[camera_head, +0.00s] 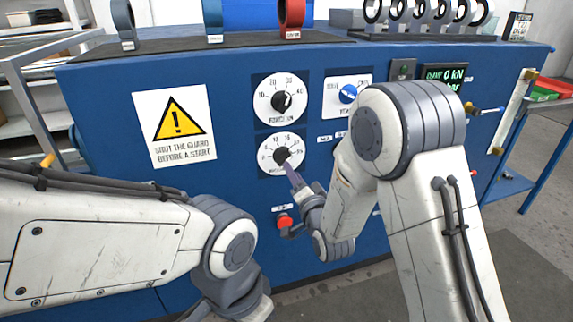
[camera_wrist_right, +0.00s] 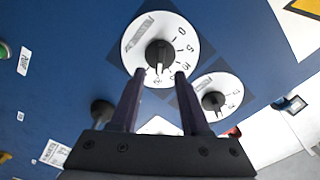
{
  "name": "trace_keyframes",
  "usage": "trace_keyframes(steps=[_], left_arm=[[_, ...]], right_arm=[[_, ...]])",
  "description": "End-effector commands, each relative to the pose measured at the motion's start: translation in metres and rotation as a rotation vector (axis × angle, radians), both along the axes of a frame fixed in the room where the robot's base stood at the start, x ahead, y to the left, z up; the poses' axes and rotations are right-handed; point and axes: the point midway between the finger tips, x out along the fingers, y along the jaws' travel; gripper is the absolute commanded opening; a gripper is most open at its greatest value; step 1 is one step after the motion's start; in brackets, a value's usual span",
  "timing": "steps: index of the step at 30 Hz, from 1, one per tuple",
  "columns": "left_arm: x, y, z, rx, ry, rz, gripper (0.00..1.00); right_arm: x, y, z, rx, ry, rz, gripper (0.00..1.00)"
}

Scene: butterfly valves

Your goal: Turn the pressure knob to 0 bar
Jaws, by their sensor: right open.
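The pressure knob (camera_head: 282,156) is a black knob on a white round dial, the lower of two stacked dials on the blue panel. It also shows in the right wrist view (camera_wrist_right: 159,54), where its white pointer mark faces toward my fingers, away from the 0. The number under the pointer is too small to read surely. My right gripper (camera_head: 293,174) is just below and right of the knob in the head view. In the wrist view its two dark purple fingers (camera_wrist_right: 158,78) are open and apart, with the knob ahead between the tips. My left gripper is not in view.
The force dial (camera_head: 282,100) is above the pressure dial, with a blue selector knob (camera_head: 348,94) to its right. A red knob (camera_head: 284,221) sits below the pressure dial. A warning sign (camera_head: 177,125) is at left. Several rings stand on top of the cabinet.

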Motion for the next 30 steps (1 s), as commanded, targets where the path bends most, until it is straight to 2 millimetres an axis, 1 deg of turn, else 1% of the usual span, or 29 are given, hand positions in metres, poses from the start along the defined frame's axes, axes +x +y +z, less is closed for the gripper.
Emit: trace_keyframes(steps=[1,3,9,15,22,23,24,26,27,30], left_arm=[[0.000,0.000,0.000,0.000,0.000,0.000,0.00],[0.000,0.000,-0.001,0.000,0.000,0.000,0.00],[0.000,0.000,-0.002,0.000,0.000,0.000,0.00],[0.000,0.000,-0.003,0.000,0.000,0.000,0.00],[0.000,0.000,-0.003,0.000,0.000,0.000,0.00],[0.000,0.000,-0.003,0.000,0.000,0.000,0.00],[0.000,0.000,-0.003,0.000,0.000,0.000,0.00],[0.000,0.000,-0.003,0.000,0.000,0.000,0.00],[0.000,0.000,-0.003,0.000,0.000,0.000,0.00],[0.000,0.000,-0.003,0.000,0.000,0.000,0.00]], right_arm=[[0.010,0.003,0.000,0.001,-0.003,0.000,0.46],[0.023,0.007,0.000,-0.001,-0.002,0.000,0.46],[0.050,0.016,0.000,-0.001,-0.001,0.001,0.46],[0.061,0.019,0.000,-0.002,-0.001,0.000,0.46],[0.061,0.019,0.000,-0.002,0.001,0.000,0.46],[0.061,0.019,0.000,-0.002,0.001,0.000,0.42],[0.061,0.019,0.000,-0.002,0.001,0.000,0.27],[0.061,0.019,0.000,-0.002,0.001,0.000,0.04],[0.061,0.019,0.000,-0.002,0.001,0.000,0.00],[0.061,0.019,0.000,-0.002,0.001,0.000,0.00]])
